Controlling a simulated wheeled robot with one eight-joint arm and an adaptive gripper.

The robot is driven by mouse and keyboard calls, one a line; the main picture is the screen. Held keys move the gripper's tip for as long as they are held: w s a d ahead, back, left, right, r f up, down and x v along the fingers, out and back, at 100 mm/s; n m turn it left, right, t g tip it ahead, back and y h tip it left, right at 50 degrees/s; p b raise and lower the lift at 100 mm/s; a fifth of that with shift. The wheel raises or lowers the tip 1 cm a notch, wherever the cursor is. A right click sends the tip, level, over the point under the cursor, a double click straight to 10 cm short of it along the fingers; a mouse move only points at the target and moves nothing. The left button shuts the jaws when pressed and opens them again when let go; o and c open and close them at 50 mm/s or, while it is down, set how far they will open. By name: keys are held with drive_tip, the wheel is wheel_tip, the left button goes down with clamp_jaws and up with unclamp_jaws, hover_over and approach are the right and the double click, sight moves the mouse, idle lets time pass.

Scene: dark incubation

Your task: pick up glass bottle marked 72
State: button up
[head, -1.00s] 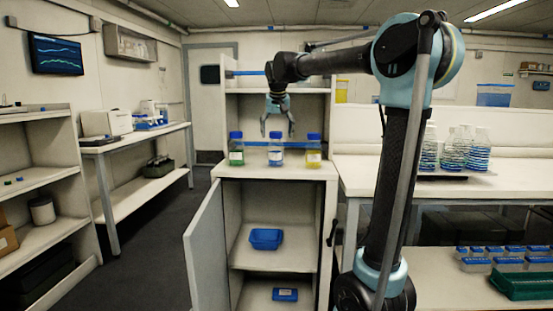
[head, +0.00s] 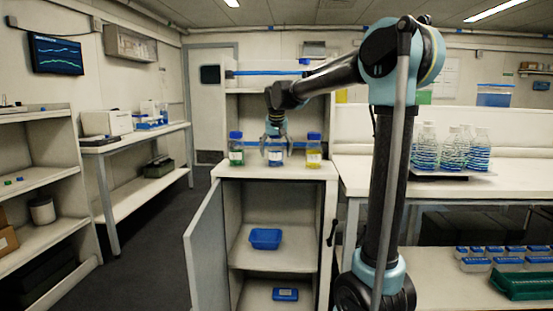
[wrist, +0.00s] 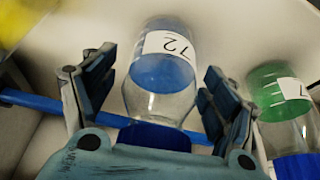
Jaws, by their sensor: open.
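The glass bottle marked 72 (wrist: 163,72) holds blue liquid and has a blue cap. It stands between the open fingers of my gripper (wrist: 155,100) in the wrist view, with a visible gap on each side. In the head view the same bottle (head: 276,158) is the middle one of three on the cabinet top, and my gripper (head: 276,146) is lowered around it from above. The gripper partly hides its upper part there.
A green-liquid bottle (head: 236,157) stands close at the left and a yellow-liquid bottle (head: 313,158) at the right. A blue rail (wrist: 40,108) runs behind the bottles. The cabinet door (head: 207,250) hangs open below. Several flasks (head: 452,150) stand on the right bench.

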drive_tip(key=c, duration=1.5)
drive_tip(key=shift+o, duration=0.2)
